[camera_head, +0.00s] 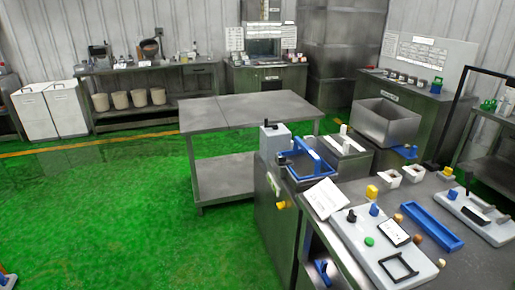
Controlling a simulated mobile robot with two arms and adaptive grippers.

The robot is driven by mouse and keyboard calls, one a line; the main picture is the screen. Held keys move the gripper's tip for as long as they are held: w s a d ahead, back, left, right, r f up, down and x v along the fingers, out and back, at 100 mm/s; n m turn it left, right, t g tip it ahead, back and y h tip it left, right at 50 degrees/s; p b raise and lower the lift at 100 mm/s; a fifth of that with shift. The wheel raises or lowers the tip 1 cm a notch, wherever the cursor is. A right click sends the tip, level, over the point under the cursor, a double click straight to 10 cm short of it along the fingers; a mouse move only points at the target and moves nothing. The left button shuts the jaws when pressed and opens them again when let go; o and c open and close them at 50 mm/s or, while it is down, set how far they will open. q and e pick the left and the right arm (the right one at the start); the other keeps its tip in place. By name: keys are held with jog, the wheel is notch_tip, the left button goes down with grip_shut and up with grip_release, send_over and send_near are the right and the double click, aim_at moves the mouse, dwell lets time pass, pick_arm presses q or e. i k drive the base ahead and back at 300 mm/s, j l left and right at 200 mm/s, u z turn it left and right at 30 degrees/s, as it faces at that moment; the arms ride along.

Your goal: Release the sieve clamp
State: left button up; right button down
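No part that I can clearly identify as a sieve clamp shows. A blue frame with a raised blue bar (308,158) sits on top of a steel cabinet right of centre; I cannot tell whether it is the sieve clamp or whether it is fastened. A grey box with a black knob (274,138) stands just behind it. A blue lever-like part (325,268) shows low on the front of the near bench. Neither of my grippers is in view.
The near bench (460,270) at right carries a white panel with knobs, a blue tray (433,227) and small blocks. A steel table (250,108) stands at centre. A steel bin (386,122) is behind the bench. Green floor at left is free.

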aim_at(282, 160)
jog(key=i+j+u, duration=0.3)
jog(key=i, duration=0.5)
jog(key=i+u, duration=0.3)
jog(key=i, duration=0.5)
jog(key=i+j+z, duration=0.1)
jog(key=i+z, duration=0.35)
jog(key=i+j+z, duration=0.2)
jog(key=i+z, duration=0.2)
jog(key=i+j+z, duration=0.2)
jog(key=z, duration=0.25)
jog(key=i+j+z, duration=0.25)
jog(key=z, duration=0.25)
jog(key=i+j+z, duration=0.1)
jog(key=j+z, duration=0.8)
jog(key=i+j+z, duration=0.1)
jog(key=j+z, duration=0.25)
jog(key=z, duration=0.15)
